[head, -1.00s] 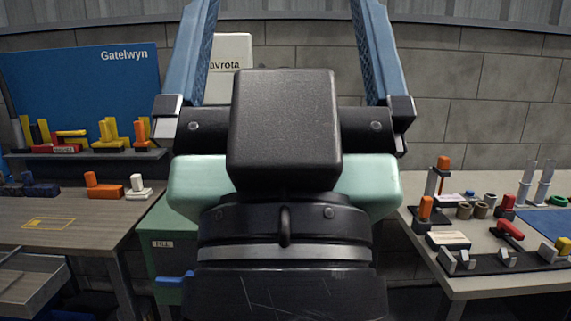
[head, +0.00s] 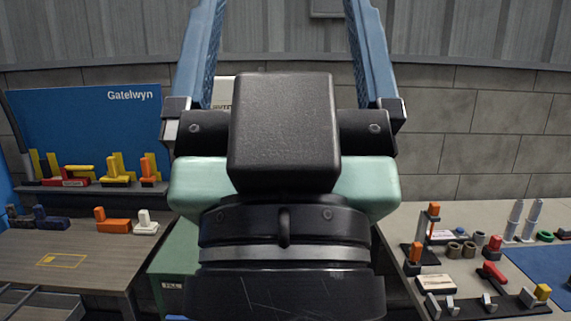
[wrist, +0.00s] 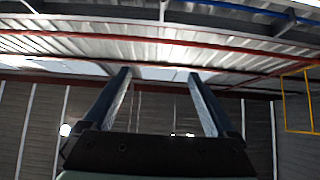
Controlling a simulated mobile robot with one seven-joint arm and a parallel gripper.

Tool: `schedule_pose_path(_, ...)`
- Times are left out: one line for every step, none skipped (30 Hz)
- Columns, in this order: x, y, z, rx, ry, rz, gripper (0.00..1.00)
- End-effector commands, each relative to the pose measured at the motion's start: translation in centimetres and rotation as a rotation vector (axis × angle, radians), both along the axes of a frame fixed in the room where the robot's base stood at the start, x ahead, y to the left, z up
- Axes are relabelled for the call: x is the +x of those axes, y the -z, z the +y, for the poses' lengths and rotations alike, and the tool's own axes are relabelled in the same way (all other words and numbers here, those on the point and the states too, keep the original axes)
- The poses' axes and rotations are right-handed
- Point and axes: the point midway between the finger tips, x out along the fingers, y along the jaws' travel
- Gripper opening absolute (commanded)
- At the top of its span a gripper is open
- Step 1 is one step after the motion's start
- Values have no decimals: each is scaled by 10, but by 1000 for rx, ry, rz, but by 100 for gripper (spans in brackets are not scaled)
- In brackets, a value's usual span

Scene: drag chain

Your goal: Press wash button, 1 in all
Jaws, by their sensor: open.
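My gripper (head: 281,15) stands upright in front of the head camera, its two blue fingers spread wide and pointing up past the top edge. In the wrist view the fingers (wrist: 159,74) are apart, with nothing between them, and point toward the roof. I cannot make out any wash button in either view. My gripper body and wrist hide the middle of the head view. A pale sign (head: 222,93) on a machine or panel is mostly hidden behind the gripper.
On the left, a bench (head: 85,255) holds orange, white and dark blocks below a blue Gatelwyn board (head: 100,125). On the right, a table (head: 390,225) carries small parts, tubes and a blue mat (head: 540,268). A green cabinet (head: 160,265) stands between them, partly hidden.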

Motion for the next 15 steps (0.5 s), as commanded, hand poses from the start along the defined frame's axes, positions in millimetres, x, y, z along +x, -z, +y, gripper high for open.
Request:
schedule_pose_path(0, 0, 0, 0, 0, 0, 80)
schedule_pose_path(0, 0, 0, 0, 0, 0, 75)
schedule_pose_path(0, 0, 0, 0, 0, 0, 68)
schedule_pose_path(0, 0, 0, 0, 0, 0, 62)
schedule_pose_path(0, 0, 0, 0, 0, 0, 57)
schedule_pose_path(0, 0, 0, 0, 0, 0, 50)
schedule_pose_path(0, 0, 0, 0, 0, 0, 44)
schedule_pose_path(0, 0, 0, 0, 0, 0, 39)
schedule_pose_path(0, 0, 0, 0, 0, 0, 32)
schedule_pose_path(0, 0, 0, 0, 0, 0, 26)
schedule_pose_path(0, 0, 0, 0, 0, 0, 21)
schedule_pose_path(0, 0, 0, 0, 0, 0, 14)
schedule_pose_path(0, 0, 0, 0, 0, 0, 8)
schedule_pose_path(0, 0, 0, 0, 0, 0, 3)
schedule_pose_path(0, 0, 0, 0, 0, 0, 0)
